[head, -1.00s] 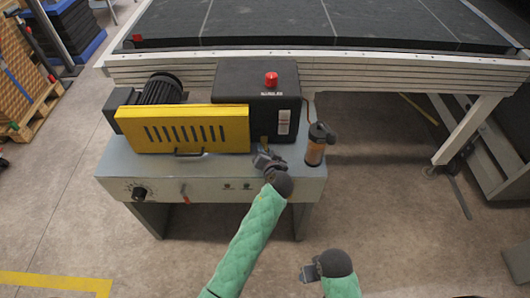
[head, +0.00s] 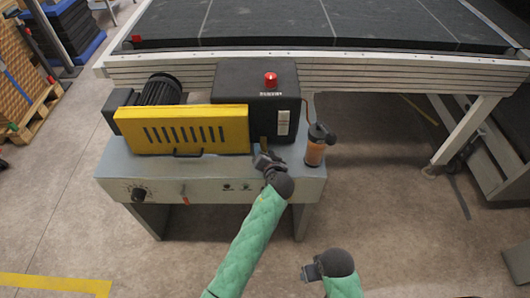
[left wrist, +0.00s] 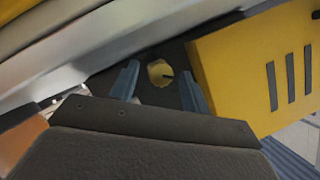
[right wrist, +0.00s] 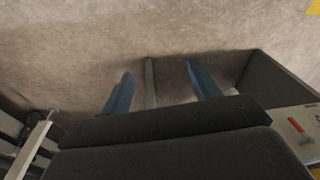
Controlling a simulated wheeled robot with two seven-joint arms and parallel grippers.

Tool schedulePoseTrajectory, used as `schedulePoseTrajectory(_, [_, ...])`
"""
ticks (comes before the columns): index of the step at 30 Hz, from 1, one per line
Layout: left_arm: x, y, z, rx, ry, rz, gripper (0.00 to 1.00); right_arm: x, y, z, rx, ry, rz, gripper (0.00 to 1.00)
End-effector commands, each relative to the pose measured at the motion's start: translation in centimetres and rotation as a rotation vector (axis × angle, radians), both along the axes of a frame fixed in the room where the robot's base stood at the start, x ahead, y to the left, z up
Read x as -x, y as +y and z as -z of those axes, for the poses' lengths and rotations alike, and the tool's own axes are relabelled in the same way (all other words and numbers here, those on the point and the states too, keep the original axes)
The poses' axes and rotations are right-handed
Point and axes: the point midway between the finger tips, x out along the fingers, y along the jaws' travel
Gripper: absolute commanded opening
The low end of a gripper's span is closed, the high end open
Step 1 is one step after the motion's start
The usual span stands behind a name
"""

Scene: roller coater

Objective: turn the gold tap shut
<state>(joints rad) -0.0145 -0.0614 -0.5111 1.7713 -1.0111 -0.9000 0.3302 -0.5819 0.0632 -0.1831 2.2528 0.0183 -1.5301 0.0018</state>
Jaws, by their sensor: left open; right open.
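The gold tap (left wrist: 159,73) shows in the left wrist view as a round gold piece with a dark slot, on a dark face beside the yellow guard. It lies between the two blue fingertips of my left gripper (left wrist: 159,85), which is open; contact cannot be told. In the head view the tap (head: 263,143) is a small brownish upright piece at the right end of the guard, just beyond my left gripper (head: 264,158). My right gripper (head: 309,271) is open and empty, low in front of the machine; it also shows in the right wrist view (right wrist: 160,88).
The yellow guard (head: 185,130) is close left of the tap. A black box (head: 240,77) with a red lamp (head: 271,79) stands behind. An orange bottle with a dark top (head: 315,152) stands close to the right. The floor (head: 420,240) at right is clear.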

Motion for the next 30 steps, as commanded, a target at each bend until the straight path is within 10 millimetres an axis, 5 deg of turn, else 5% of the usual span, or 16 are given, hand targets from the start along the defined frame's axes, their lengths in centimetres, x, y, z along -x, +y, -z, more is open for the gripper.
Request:
schedulePoseTrajectory(5, [1.2, -0.4, -0.2, 0.003, 0.001, 0.001, 0.47, 0.2, 0.1, -0.2, -0.001, 0.011, 0.001, 0.62])
schedulePoseTrajectory(9, [3.1, -0.8, -0.7, 0.004, 0.001, 0.000, 0.47, 0.5, 0.2, -3.8, -0.013, -0.006, 0.007, 0.62])
schedulePoseTrajectory(18, [6.5, -1.6, -2.0, 0.001, 0.001, 0.000, 0.47, 1.6, 0.0, -7.2, -0.019, -0.009, 0.005, 0.62])
schedulePoseTrajectory(30, [7.2, -1.8, -2.4, 0.000, 0.000, 0.000, 0.47, 1.9, 0.0, -7.8, -0.019, -0.008, 0.003, 0.62])
